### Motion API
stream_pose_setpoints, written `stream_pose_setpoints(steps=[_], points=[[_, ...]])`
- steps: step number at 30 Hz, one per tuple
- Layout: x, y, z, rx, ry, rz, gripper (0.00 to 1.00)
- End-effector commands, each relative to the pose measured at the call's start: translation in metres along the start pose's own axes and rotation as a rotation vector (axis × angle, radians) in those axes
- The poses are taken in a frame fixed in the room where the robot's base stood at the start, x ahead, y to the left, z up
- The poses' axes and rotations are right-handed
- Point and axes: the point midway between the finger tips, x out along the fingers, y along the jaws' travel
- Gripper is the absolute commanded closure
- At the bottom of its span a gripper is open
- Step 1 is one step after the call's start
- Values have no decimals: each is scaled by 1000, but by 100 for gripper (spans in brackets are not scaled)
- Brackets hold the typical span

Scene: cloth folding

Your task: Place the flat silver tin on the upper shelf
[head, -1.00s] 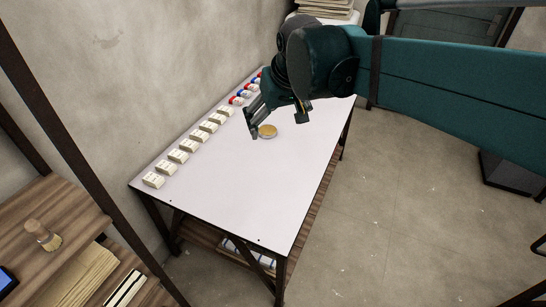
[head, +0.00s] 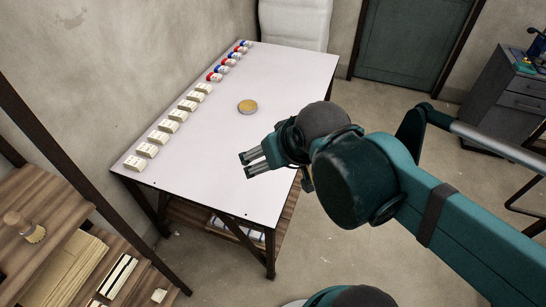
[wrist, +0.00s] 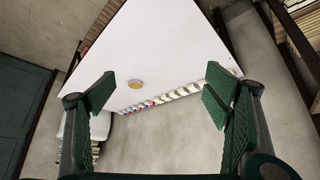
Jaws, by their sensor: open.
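The flat round tin (head: 247,107), with a yellowish top and a silver rim, lies on the white table, toward its far half. It also shows in the wrist view (wrist: 135,84), apart from the fingers. My gripper (head: 246,165) is open and empty above the table's near right part, closer to the camera than the tin. In the wrist view the two green-padded fingers (wrist: 158,98) stand wide apart. A wooden shelf unit stands at the lower left; its upper board (head: 55,212) shows only in part.
Several cream boxes (head: 158,137) and red, white and blue items (head: 222,70) line the table's wall side. A wooden brush-like object (head: 28,232) stands on the upper board, with folders (head: 65,265) below. A dark post (head: 75,165) rises beside the shelf unit.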

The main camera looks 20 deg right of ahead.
Motion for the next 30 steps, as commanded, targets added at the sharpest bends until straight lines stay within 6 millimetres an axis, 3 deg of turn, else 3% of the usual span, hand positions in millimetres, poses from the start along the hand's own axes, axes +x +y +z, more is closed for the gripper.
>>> stream_pose_setpoints(steps=[20,30], points=[[0,0,2,-2,2,0,20],[0,3,-26,-61,-18,10,20]])
